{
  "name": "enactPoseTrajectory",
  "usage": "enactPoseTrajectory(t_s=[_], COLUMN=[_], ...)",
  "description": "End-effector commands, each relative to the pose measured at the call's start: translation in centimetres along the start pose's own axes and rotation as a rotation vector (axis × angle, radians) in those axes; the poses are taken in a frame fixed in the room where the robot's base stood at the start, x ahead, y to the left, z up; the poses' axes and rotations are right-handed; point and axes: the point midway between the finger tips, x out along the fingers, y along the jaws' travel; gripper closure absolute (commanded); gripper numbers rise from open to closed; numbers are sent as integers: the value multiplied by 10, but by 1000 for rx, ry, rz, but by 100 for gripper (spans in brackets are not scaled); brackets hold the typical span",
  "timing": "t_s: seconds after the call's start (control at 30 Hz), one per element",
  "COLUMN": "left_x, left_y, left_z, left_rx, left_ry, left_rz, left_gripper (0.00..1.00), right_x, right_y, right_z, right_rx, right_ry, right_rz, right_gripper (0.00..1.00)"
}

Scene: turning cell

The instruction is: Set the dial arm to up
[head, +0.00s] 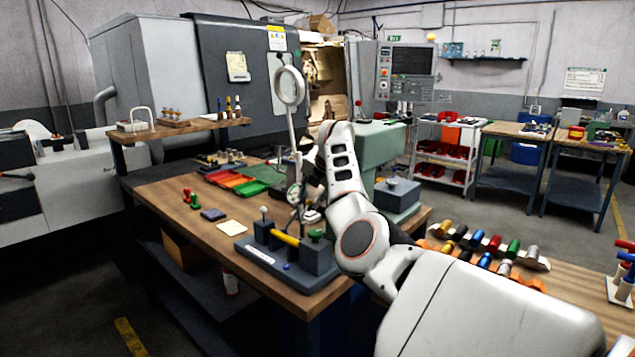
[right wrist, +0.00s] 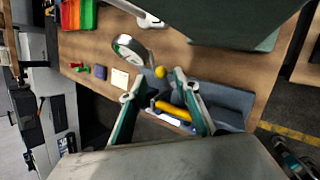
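A bench fixture (head: 268,258) with dark blocks and a yellow bar (head: 285,237) stands near the front edge of the wooden bench. In the right wrist view, a pale round face (right wrist: 130,48) on a thin rod is near the fingertips, beside a yellow knob (right wrist: 160,72); I cannot tell which way the dial arm points. My right gripper (right wrist: 157,86) has its fingers apart above the fixture, with nothing seen held between them. My left gripper is not in view.
A ring on a tall post (head: 289,86) rises behind the gripper. A grey box (head: 397,194) stands right of my forearm. A card (head: 232,228), a dark blue block (head: 213,214) and coloured trays (head: 232,182) lie left. The bench's front left is mostly clear.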

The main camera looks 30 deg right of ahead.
Motion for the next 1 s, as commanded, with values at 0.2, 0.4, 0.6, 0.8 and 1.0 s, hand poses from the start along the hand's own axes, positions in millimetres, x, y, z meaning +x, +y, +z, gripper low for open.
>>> enactPoseTrajectory(t_s=[0.2, 0.4, 0.6, 0.8, 1.0], left_x=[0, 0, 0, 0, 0], left_y=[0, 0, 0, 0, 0], left_z=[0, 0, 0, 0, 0], left_rx=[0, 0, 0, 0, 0], left_ry=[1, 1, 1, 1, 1], left_rz=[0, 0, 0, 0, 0], left_gripper=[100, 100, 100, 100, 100], right_x=[-35, -65, -81, -84, -84], right_y=[1, 1, 0, 0, 0], right_z=[1, 1, 0, 0, 0], right_rx=[3, 2, 1, 1, 1], right_ry=[-4, -3, -1, -1, -1], right_rz=[3, 2, 2, 1, 1], right_gripper=[69, 69, 69, 69, 69])
